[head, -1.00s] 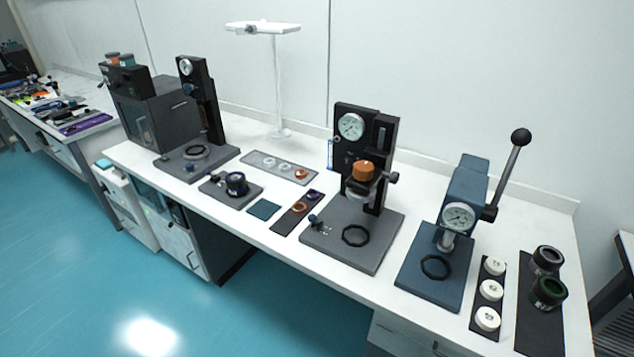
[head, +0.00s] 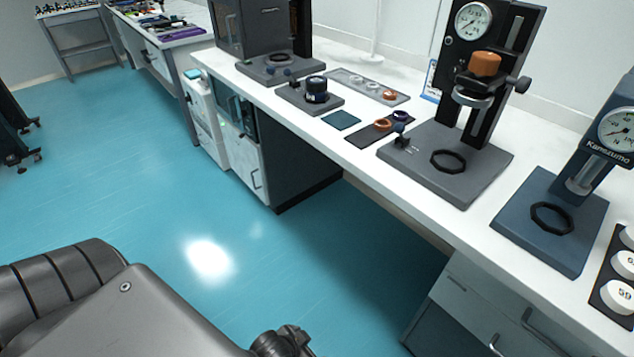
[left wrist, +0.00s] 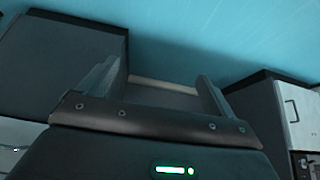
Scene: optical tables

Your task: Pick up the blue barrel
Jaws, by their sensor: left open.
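A short dark blue-black barrel (head: 317,88) stands upright on a small grey base plate (head: 291,97) on the white bench, in the upper middle of the head view. Its colour is very dark, with pale marks on its side. My left gripper (left wrist: 157,82) shows in the left wrist view with its two fingers apart and nothing between them. It faces teal floor and dark cabinet sides, and the barrel does not show there. In the head view my arm fills the lower left, far from the barrel. My right gripper is not in view.
A gauge press with an orange cap (head: 485,64) stands right of the barrel, and a blue press (head: 553,215) farther right. A grey tray with rings (head: 340,76), a teal pad (head: 341,120) and a dark mat (head: 365,138) lie nearby. Open teal floor (head: 160,170) is at left.

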